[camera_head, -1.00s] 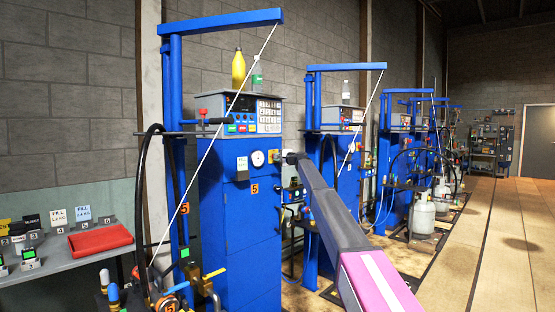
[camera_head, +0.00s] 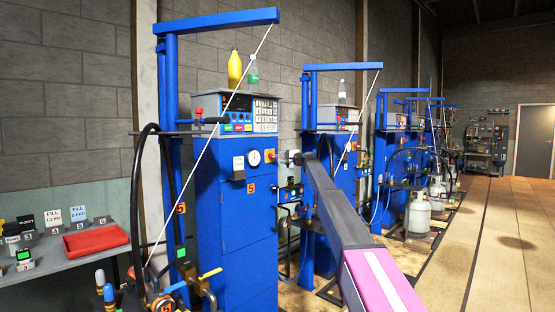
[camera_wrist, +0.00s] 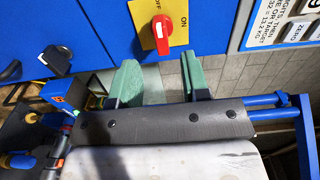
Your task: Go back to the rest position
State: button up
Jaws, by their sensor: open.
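My gripper is at the end of my dark and pink arm, beside the front of the nearest blue scale cabinet (camera_head: 235,215) in the head view. In the wrist view, my gripper (camera_wrist: 160,82) has its two green fingers wide apart with nothing between them. A red rotary switch (camera_wrist: 162,30) on a yellow ON/OFF plate (camera_wrist: 179,22) lies ahead of the gap, on the blue panel. The fingers appear apart from the switch. The yellow switch plate also shows in the head view (camera_head: 270,155), just left of the arm's end.
A red tray (camera_head: 95,241) lies on the side bench at left. More blue scales and gas cylinders (camera_head: 418,214) stand behind my arm. The floor at right is clear.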

jog(key=v, duration=0.3)
